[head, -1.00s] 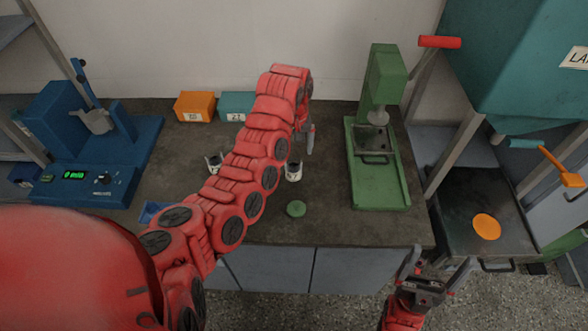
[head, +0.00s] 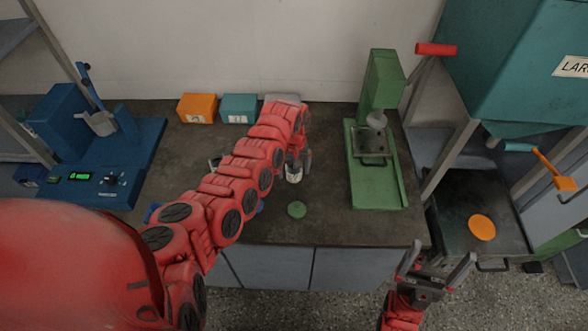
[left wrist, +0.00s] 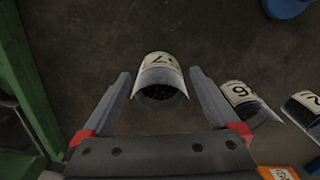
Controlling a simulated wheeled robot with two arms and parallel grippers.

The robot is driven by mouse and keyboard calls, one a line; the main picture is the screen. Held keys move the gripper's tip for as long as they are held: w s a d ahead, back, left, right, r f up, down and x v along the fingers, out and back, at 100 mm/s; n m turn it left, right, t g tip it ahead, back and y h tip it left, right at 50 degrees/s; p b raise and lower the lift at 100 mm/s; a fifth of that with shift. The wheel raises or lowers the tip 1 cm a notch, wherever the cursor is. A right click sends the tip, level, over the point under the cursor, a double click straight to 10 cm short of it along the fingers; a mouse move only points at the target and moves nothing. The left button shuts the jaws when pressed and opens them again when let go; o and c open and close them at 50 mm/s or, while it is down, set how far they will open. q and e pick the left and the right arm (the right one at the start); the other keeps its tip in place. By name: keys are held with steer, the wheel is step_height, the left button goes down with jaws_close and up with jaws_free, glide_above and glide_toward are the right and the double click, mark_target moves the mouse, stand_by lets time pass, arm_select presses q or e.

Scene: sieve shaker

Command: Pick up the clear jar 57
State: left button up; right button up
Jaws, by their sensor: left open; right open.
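A clear jar (head: 293,172) with a white label and dark contents stands on the dark bench. In the left wrist view the jar (left wrist: 160,80) lies between and just beyond my spread fingers; its label shows a 7, the rest of the number unclear. My left gripper (head: 299,162) is open at the jar, one finger visible on its right; the arm hides part of the bench. It also shows in the left wrist view (left wrist: 160,75), with no clear contact. My right gripper (head: 436,260) is open and empty, in front of the bench at the lower right.
Two more labelled jars (left wrist: 248,100) (left wrist: 303,108) stand to the right in the left wrist view. A green disc (head: 297,210) lies in front of the jar. A green press (head: 380,190) stands to the right, a blue machine (head: 85,185) to the left.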

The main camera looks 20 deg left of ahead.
arm_select(q)
steer(key=shift+c, duration=0.3)
steer(key=c, duration=1.4)
jaws_close()
steer(key=shift+r, duration=0.2)
